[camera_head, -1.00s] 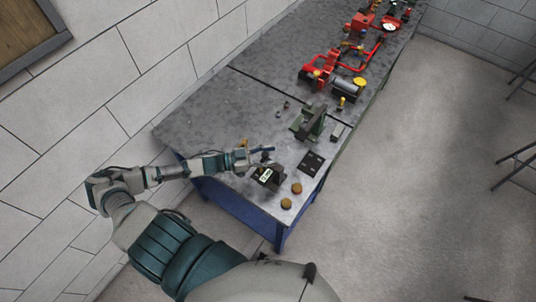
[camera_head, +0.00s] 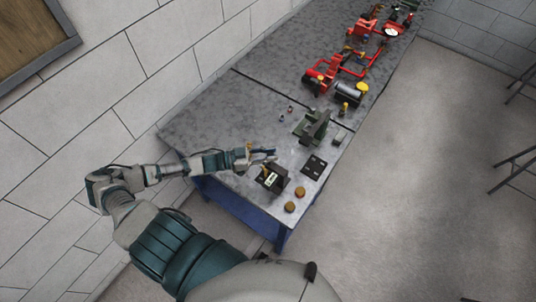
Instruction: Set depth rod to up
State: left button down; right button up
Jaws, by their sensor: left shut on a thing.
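A small black device (camera_head: 272,179) with a pale display or label stands near the front end of the grey workbench. My left gripper (camera_head: 262,155) is just behind and above this device, close to its top left edge. It is shut on a small part that its fingers mostly hide. I cannot make out the depth rod clearly, nor whether it is up or down. My right gripper is not in view.
Two round brown knobs (camera_head: 295,200) and a dark plate (camera_head: 314,166) lie by the device on the workbench (camera_head: 205,120). A green-grey vise-like tool (camera_head: 312,126) stands behind. Red pump parts (camera_head: 345,66) fill the far end.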

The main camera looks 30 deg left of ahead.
pick_arm(q)
notch_tip(320, 180, up, 2)
jog(key=shift+w+p, duration=0.1)
jog(key=shift+p, duration=0.2)
jog(key=shift+w, duration=0.1)
jog(key=c, duration=1)
grip_release()
jog(key=shift+d, duration=0.1)
jog(key=shift+o, duration=0.2)
jog(key=shift+w+d+f, duration=0.1)
jog(key=shift+w+f, duration=0.05)
jog(key=shift+f, duration=0.05)
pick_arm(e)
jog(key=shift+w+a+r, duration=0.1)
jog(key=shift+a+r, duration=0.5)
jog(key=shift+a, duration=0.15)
pick_arm(q)
jog(key=v, duration=1.2)
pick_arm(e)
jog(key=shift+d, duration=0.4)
pick_arm(q)
jog(key=shift+f, duration=0.1)
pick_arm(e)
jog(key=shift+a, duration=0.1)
